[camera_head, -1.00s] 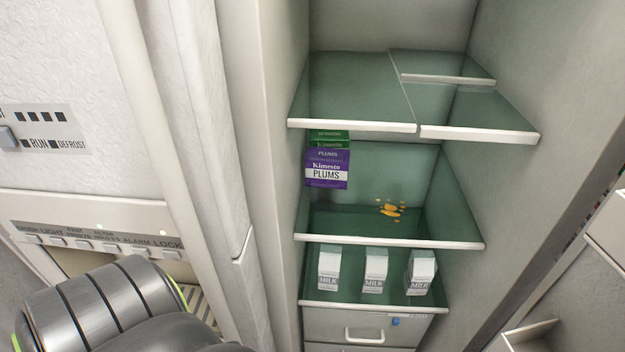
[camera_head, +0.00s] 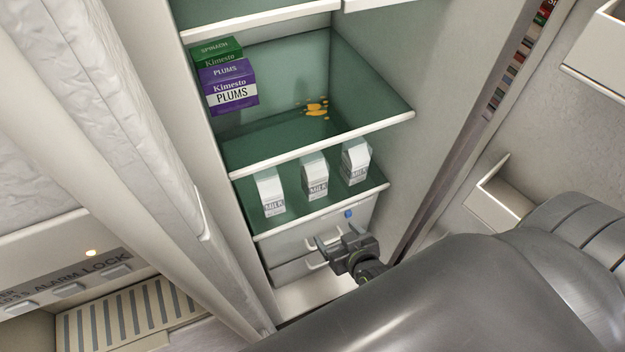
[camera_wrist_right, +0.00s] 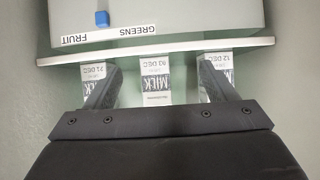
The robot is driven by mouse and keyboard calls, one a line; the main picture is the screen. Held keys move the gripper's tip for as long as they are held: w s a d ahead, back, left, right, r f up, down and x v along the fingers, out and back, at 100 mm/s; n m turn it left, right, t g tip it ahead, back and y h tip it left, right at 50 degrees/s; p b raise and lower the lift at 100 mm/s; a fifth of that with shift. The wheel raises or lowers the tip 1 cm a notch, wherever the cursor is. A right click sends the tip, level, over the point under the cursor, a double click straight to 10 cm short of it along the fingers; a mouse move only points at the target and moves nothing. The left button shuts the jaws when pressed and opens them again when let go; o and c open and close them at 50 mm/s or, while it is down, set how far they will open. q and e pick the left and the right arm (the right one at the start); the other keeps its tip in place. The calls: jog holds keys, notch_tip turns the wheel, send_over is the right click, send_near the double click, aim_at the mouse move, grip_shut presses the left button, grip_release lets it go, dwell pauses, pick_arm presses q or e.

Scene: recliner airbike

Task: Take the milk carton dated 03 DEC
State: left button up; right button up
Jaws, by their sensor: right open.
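Three white milk cartons stand upright in a row on the lowest green shelf (camera_head: 262,223): the left carton (camera_head: 270,192), the middle carton (camera_head: 315,178) and the right carton (camera_head: 355,163). The right wrist view shows them upside down and in reversed order, with dates too small to read surely; the middle carton (camera_wrist_right: 155,97) seems to have a date beginning with 0. My right gripper (camera_head: 338,241) is open and empty, in front of the drawers below that shelf. In the wrist view its fingers (camera_wrist_right: 161,72) appear either side of the middle carton, partly covering the outer ones.
Above the cartons, another glass shelf (camera_head: 320,143) carries a purple plums box (camera_head: 229,85), a green spinach box (camera_head: 215,50) and an orange spill (camera_head: 317,107). A blue clip (camera_head: 348,214) is on the drawer front. An open door with bins (camera_head: 497,200) stands at the right.

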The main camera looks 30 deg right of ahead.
aim_at(316, 185)
notch_tip(316, 185, up, 8)
jog(key=w+f+t, duration=0.1)
jog(key=w+t, duration=0.1)
jog(key=x, duration=0.7)
jog(key=d+x, duration=0.1)
jog(key=x, duration=0.3)
jog(key=shift+d+b+x, duration=0.2)
jog(key=shift+d+x, duration=0.05)
jog(key=shift+x, duration=1.1)
jog(key=shift+d+b+x, duration=0.15)
jog(key=shift+d+x, duration=0.05)
jog(key=shift+x, duration=1.15)
jog(key=shift+r, duration=0.15)
jog(key=shift+c, duration=0.5)
jog(key=c, duration=1.2)
